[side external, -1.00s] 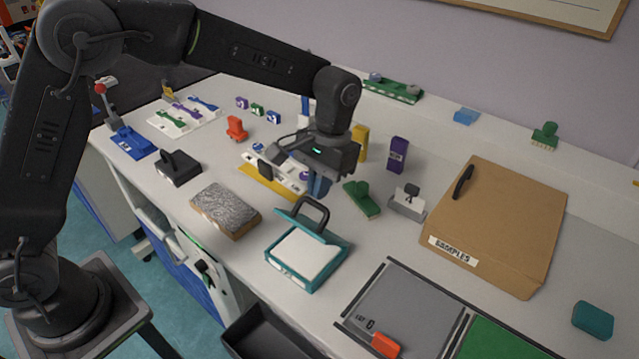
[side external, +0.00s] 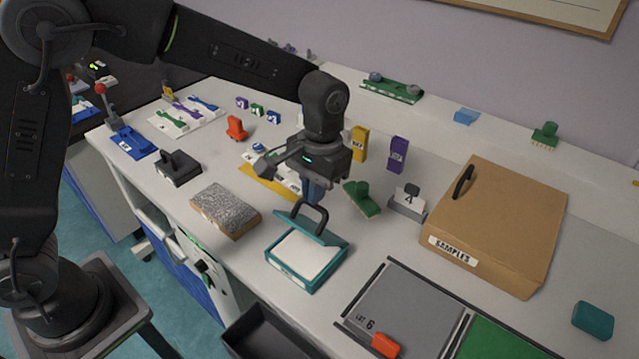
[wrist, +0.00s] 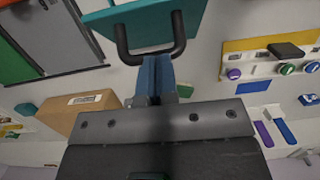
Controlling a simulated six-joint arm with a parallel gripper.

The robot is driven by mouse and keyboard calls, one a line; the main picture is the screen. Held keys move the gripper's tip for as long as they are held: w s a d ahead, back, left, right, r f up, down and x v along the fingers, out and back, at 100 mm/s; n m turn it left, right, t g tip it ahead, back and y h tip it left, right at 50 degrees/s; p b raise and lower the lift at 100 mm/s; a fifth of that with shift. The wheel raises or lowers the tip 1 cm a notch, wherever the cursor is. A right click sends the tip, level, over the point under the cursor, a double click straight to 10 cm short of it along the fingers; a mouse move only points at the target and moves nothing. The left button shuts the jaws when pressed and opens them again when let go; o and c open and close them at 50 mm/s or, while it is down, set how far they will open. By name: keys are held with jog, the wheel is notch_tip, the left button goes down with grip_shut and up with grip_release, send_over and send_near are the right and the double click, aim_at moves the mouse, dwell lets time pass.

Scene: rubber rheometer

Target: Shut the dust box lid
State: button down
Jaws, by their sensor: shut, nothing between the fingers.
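The teal dust box (side external: 293,278) stands near the bench's front edge in the side view, with a pale interior showing. Its teal lid (side external: 322,231) is raised at the back and tilted, with a dark loop handle (side external: 324,214) on it. My gripper (side external: 310,193) is shut and empty, pointing down just behind and above the lid. In the wrist view, my blue fingertips (wrist: 157,64) show close to the handle (wrist: 178,50), with the lid (wrist: 140,20) beyond. I cannot tell whether they touch it.
A brown SAMPLES box (side external: 500,225) stands to the right. A grey textured block (side external: 225,209) lies left of the dust box. A green brush-like tool (side external: 361,198) and a grey stand (side external: 407,202) are close on the right. A grey mat (side external: 405,308) lies in front right.

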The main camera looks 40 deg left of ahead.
aim_at(301, 224)
jog(key=shift+s+f+t, duration=0.2)
jog(key=shift+s+t, duration=0.8)
jog(key=shift+s, duration=0.05)
jog(key=s+t, duration=0.1)
jog(key=s+f+t, duration=0.1)
jog(key=shift+s+f, duration=0.1)
jog(key=shift+s, duration=0.2)
jog(key=shift+s+f, duration=1.5)
jog(key=shift+s, duration=0.1)
